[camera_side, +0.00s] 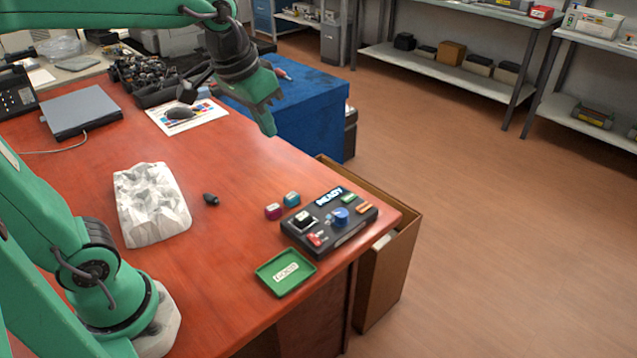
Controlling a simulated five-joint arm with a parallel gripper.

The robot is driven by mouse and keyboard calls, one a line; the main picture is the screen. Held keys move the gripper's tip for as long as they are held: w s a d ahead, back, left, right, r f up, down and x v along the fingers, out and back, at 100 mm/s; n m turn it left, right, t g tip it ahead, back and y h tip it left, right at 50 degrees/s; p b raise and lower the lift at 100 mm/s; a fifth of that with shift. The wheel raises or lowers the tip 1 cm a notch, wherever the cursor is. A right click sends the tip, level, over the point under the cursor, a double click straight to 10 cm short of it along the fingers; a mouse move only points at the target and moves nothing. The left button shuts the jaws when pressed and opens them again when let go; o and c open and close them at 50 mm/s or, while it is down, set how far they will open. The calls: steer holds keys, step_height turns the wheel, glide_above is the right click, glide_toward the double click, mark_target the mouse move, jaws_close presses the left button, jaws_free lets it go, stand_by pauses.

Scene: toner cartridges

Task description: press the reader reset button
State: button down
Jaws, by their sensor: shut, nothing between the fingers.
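The reader is a dark box (345,237) near the right front corner of the red-brown table, with a lit READY sign (328,196). On its top are a round blue knob or button (341,215), a small red part with a label (315,239), a green part (348,198) and an orange part (364,208). Which of these is the reset button I cannot tell for sure. A black cartridge (304,217) sits at its left side. My gripper (269,130) is shut and empty, high above and behind the reader, apart from everything.
Magenta (272,211) and teal (291,199) cartridges stand left of the reader; a small black one (211,199) lies farther left. A green tray (287,272) lies in front. A crumpled white block (151,204) is at left. An open brown box (387,270) stands beside the table.

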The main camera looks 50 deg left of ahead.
steer(key=w+d+f+g, duration=0.2)
steer(key=w+d+f, duration=0.1)
steer(key=w, duration=0.9)
steer(key=g, duration=0.2)
glide_above(363, 207)
step_height(363, 207, down, 7)
steer(key=shift+f, duration=0.15)
steer(key=shift+f, duration=0.2)
step_height(363, 207, down, 14)
steer(key=shift+r, duration=0.2)
stand_by(0.4)
